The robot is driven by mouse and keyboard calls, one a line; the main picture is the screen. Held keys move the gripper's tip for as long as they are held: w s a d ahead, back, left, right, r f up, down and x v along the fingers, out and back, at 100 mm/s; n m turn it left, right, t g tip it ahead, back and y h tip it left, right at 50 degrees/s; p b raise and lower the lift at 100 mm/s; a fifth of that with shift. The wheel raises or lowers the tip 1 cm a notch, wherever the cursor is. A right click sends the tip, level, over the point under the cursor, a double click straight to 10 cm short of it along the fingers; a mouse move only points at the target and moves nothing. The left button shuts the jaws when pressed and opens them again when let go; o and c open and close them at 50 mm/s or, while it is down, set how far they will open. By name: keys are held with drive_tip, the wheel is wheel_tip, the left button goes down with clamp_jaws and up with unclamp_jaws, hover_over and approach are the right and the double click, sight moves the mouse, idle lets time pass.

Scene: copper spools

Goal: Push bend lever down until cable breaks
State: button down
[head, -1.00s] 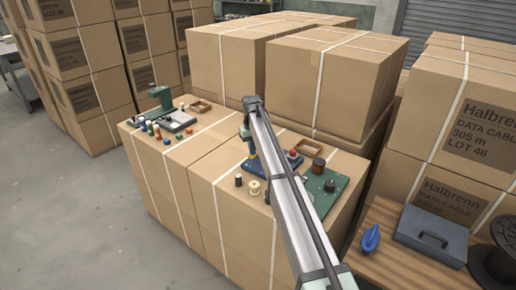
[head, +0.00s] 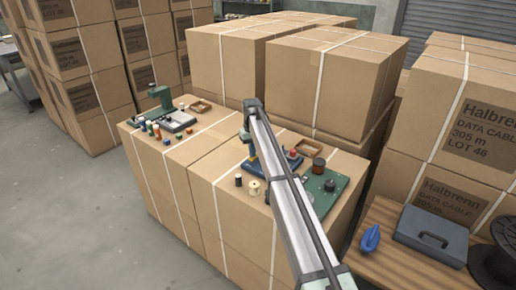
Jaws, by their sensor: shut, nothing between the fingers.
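A dark blue device (head: 250,165) stands on the near carton stack, largely behind my arm. A small blue upright part shows at the arm's left edge; I cannot tell whether it is the bend lever. No cable can be made out. My arm reaches up from the bottom of the head view and bends down over this device. My gripper is hidden behind the arm, so its contact with the lever cannot be seen. A green plate (head: 346,186) with a black knob (head: 330,185) lies to the right. A red knob (head: 293,153) and a brown spool (head: 318,165) are near it.
A pale spool (head: 253,187) and a dark spool (head: 238,181) stand left of the arm. A green press (head: 160,98), several small spools and an open tray (head: 200,107) are further left. Tall cartons (head: 330,75) rise behind. A wooden table (head: 400,254) holds a grey case (head: 432,236).

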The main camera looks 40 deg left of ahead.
wheel_tip(320, 180, up, 8)
drive_tip(key=shift+f, duration=0.25)
idle(1.0)
drive_tip(key=shift+d, duration=0.1)
idle(0.7)
